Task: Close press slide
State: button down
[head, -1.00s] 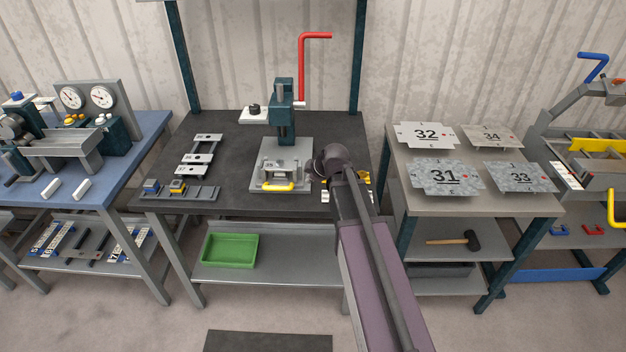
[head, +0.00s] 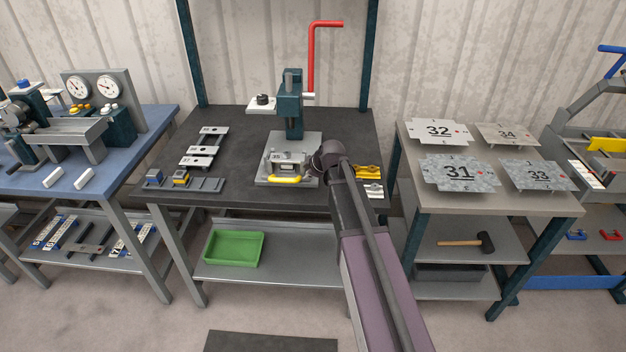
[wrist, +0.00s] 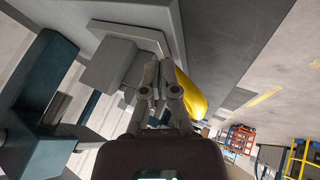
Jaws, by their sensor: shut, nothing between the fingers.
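The press (head: 290,100) has a teal column, a red lever (head: 313,55) and a grey base plate on the dark middle table. Its grey slide (head: 287,162) sits low on the base, at the front, with a yellow handle (head: 285,179) facing me. My gripper (wrist: 158,85) is shut and empty. In the head view it is just right of the slide, its fingertips mostly hidden by my wrist. In the wrist view the yellow handle (wrist: 190,97) lies close beside the fingers, on the right; I cannot tell whether they touch.
Yellow and white parts (head: 369,173) lie right of my wrist. A side table holds numbered plates (head: 445,172). A green tray (head: 234,248) is on the lower shelf.

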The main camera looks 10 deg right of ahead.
jog(key=shift+w+d, duration=0.2)
jog(key=shift+w, duration=0.35)
jog(key=shift+w+d, duration=0.2)
jog(key=shift+w, duration=0.35)
jog(key=w+d, duration=0.1)
jog(key=w, duration=0.3)
jog(key=w+d, duration=0.1)
jog(key=w, duration=0.3)
jog(key=w+d, duration=0.2)
jog(key=w, duration=0.3)
jog(key=shift+w+d+r, duration=0.1)
